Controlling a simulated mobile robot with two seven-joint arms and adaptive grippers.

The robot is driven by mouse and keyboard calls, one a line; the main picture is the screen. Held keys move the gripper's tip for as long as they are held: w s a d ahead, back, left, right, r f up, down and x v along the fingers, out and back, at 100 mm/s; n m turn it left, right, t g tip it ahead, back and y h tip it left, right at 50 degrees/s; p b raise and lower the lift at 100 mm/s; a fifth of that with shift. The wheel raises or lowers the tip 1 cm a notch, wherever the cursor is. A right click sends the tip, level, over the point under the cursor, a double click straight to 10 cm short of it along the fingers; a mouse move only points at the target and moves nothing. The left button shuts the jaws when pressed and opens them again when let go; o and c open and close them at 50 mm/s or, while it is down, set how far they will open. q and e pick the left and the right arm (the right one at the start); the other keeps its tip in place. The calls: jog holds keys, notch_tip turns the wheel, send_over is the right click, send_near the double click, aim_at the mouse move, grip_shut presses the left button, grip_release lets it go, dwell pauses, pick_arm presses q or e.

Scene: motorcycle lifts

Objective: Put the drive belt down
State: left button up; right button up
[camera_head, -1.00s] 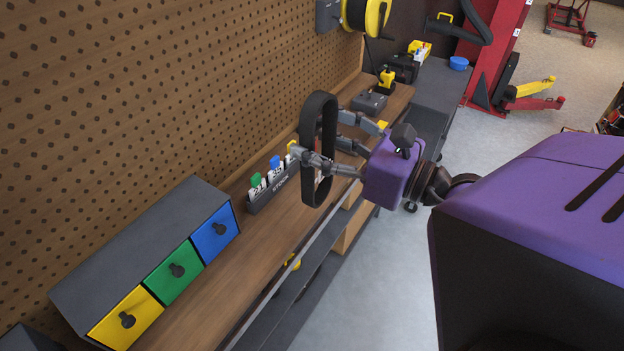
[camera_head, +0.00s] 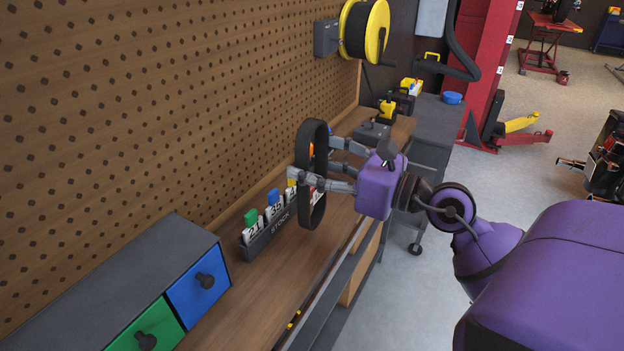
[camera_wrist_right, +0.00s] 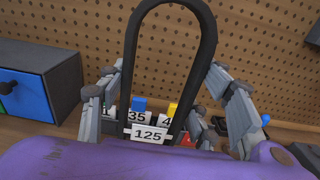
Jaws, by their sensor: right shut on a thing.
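The drive belt (camera_head: 304,150) is a black oblong loop, held upright above the wooden workbench (camera_head: 243,307). My right gripper (camera_head: 312,176) is shut on it, with fingers at both sides of the loop. In the right wrist view the belt (camera_wrist_right: 133,50) arches up between the fingers, with a white tag (camera_wrist_right: 150,133) reading 125 at its lower part. The belt's lowest end is hidden there by my purple gripper body. In the head view the belt appears in front of the right end of the STOCK rack (camera_head: 255,246). My left gripper is not in view.
The rack holds number cards with green, blue and yellow tops. A drawer unit (camera_head: 125,275) stands at the lower left. A pegboard wall (camera_head: 150,110) backs the bench. A grey box (camera_head: 372,132) and a yellow hose reel (camera_head: 365,30) are farther back. Bench in front of the rack is clear.

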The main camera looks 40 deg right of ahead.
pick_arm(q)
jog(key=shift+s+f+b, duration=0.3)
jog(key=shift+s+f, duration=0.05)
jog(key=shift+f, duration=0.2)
pick_arm(e)
notch_tip(320, 180, down, 3)
jog(key=shift+w+f, duration=0.1)
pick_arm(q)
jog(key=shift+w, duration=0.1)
pick_arm(e)
jog(key=shift+f, duration=0.15)
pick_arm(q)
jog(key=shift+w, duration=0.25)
pick_arm(e)
jog(key=o, duration=1.3)
jog(key=shift+o, duration=0.2)
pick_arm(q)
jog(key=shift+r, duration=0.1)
